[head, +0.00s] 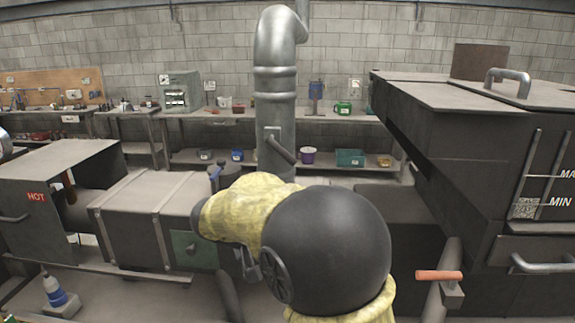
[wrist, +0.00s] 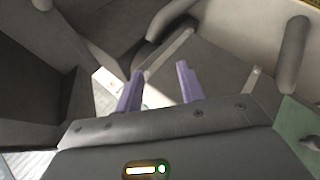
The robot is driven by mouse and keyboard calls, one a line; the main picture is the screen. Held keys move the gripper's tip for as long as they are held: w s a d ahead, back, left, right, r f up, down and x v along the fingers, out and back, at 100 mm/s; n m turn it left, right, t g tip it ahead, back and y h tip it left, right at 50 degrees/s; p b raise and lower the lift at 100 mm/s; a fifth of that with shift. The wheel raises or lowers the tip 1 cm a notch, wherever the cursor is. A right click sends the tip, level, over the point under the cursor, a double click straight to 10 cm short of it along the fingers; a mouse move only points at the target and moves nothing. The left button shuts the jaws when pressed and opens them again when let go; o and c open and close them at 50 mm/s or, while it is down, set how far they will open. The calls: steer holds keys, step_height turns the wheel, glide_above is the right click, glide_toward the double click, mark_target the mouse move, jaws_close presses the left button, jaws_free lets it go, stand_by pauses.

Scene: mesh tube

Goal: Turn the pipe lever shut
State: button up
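A grey lever (head: 281,150) sits on the vertical metal pipe (head: 275,88) in the middle of the head view. It slants down to the right from a small plate. A second lever with an orange handle (head: 438,275) sits on a slanted pipe at the lower right and lies nearly level. In the wrist view my gripper (wrist: 160,83) has its two purple fingers apart, with nothing between them. In the head view my yellow-sleeved arm hides most of it. A dark rounded bar (wrist: 294,52) stands right of the fingers; I cannot tell whether it is a lever.
A banded metal box (head: 150,215) lies left of my arm, with a dark unit marked HOT (head: 40,200) beyond it. A big dark tank (head: 470,190) fills the right. A shelf bench (head: 325,168) with small containers runs along the back wall.

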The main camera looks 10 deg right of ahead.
mark_target(284, 158)
steer(key=w+a+r+m+t+h+b, duration=0.1)
steer(key=w+a+r+m+t+h, duration=0.1)
steer(key=a+r, duration=0.4)
steer(key=w+a+r+m+t+h, duration=0.2)
steer(key=a+r+m+h, duration=0.2)
steer(key=r, duration=0.6)
steer(key=shift+a+r+t+h+b, duration=0.4)
steer(key=shift+a+h, duration=0.2)
steer(key=shift+a, duration=0.3)
steer(key=shift+w, duration=0.1)
steer(key=p+x, duration=0.6)
steer(key=x, duration=1.1)
steer(key=shift+d+r, duration=0.1)
steer(key=shift+d, duration=0.15)
jaws_close()
